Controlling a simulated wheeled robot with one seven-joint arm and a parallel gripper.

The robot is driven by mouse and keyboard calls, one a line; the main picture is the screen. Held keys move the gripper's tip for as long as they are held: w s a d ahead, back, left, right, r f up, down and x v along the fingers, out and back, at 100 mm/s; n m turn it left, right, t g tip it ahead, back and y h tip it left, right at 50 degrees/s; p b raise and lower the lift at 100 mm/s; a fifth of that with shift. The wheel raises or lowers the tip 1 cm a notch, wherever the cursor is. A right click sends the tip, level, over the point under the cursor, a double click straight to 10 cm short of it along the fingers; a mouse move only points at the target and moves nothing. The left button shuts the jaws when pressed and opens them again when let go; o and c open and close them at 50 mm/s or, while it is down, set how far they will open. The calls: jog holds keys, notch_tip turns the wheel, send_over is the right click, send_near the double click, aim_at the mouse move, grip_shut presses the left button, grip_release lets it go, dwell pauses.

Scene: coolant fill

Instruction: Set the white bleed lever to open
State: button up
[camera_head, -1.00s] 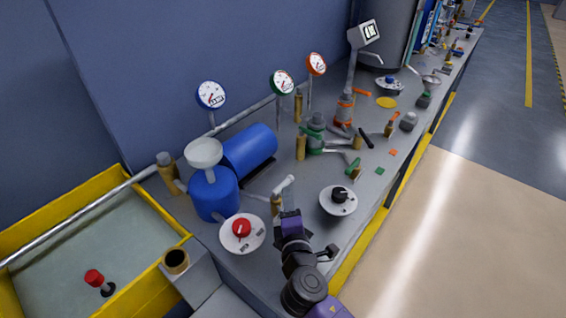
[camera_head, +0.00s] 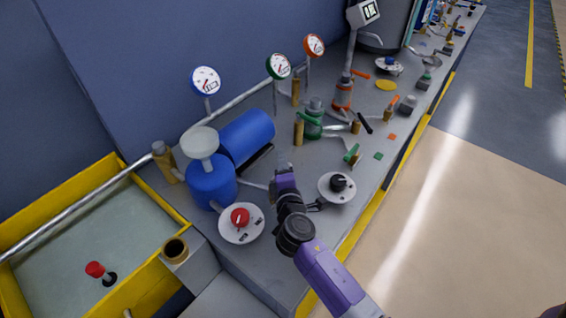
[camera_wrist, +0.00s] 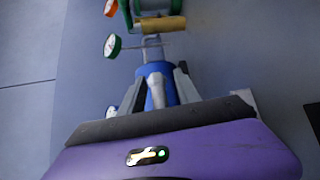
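The white bleed lever (camera_wrist: 155,86) shows in the wrist view as a pale grey-white handle between my two fingers, in front of a blue cylinder (camera_wrist: 171,76). My gripper (camera_wrist: 158,92) looks open around it, with a finger on each side and blue showing in the gaps; contact is not clear. In the head view my gripper (camera_head: 284,172) is over the lever's spot on the bench, between the blue tank and the black-knob dial. It hides the lever and its brass valve body there.
Close by are the blue tank (camera_head: 211,185) with its funnel, the red-knob dial (camera_head: 241,224) and the black-knob dial (camera_head: 337,187). A green valve (camera_head: 313,120) and several gauges stand behind. A yellow-edged basin (camera_head: 68,250) is at left. The floor at right is clear.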

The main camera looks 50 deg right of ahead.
jog(key=shift+c, duration=0.2)
grip_shut()
dwell(1.3)
